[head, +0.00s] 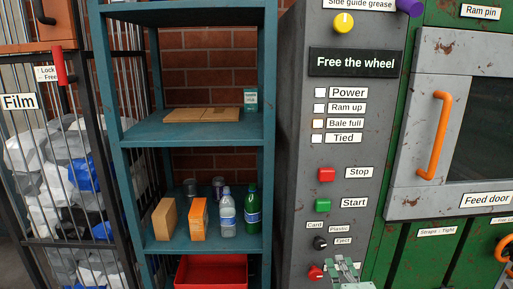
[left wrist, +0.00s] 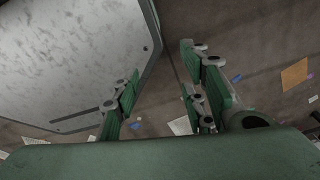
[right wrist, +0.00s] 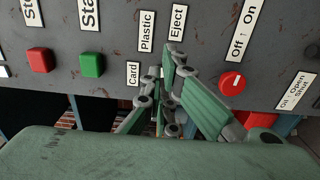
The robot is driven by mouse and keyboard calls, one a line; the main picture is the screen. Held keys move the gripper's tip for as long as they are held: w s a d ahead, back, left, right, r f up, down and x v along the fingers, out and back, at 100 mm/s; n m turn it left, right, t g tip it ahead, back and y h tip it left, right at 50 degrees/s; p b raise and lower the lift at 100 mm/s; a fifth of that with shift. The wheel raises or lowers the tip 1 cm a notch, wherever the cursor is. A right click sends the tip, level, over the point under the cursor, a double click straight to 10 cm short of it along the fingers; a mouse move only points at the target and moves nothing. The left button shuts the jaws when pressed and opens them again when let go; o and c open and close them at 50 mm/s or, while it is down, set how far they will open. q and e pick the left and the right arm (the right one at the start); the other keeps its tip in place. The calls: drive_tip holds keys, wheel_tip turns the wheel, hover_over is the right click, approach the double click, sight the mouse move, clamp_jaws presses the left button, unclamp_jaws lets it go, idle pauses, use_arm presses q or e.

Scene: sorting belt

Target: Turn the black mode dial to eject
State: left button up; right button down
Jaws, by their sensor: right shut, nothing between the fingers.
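The black mode dial (head: 320,243) is on the grey control panel, among the labels Card, Plastic and Eject (head: 343,240). Its pointer direction is too small to tell. My right gripper (head: 346,264) is just below and right of the dial in the head view, shut and empty. In the right wrist view its closed fingers (right wrist: 167,75) are in front of the panel, beside the Card label (right wrist: 132,74) and under the Eject label (right wrist: 177,22). They hide the dial there. My left gripper (left wrist: 160,75) is open and empty above the floor, outside the head view.
A red on/off knob (head: 316,272) is close below the dial. The red Stop button (head: 326,174) and green Start button (head: 323,205) are above it. A blue shelf (head: 190,130) stands left of the panel. An orange door handle (head: 440,135) is on the right.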

sight(320, 243)
use_arm(q)
drive_tip(key=shift+s+f+b, duration=0.6)
drive_tip(key=shift+s+f, duration=0.05)
use_arm(e)
drive_tip(key=w, duration=0.6)
drive_tip(key=shift+a+r, duration=0.1)
drive_tip(key=shift+r, duration=0.15)
drive_tip(key=shift+w+r, duration=0.1)
drive_tip(key=shift+r, duration=0.05)
use_arm(q)
drive_tip(key=shift+f, duration=0.1)
use_arm(e)
drive_tip(key=shift+a, duration=0.2)
use_arm(q)
drive_tip(key=shift+f+b, duration=0.25)
drive_tip(key=shift+b, duration=0.1)
use_arm(e)
drive_tip(key=shift+f, duration=0.3)
drive_tip(key=shift+a+f+b, duration=0.1)
drive_tip(key=shift+f+b, duration=0.2)
drive_tip(key=shift+f, duration=0.05)
use_arm(q)
drive_tip(key=shift+f, duration=0.4)
use_arm(e)
drive_tip(key=shift+f, duration=0.2)
drive_tip(key=shift+w+a+f, duration=0.15)
drive_tip(key=shift+a, duration=0.05)
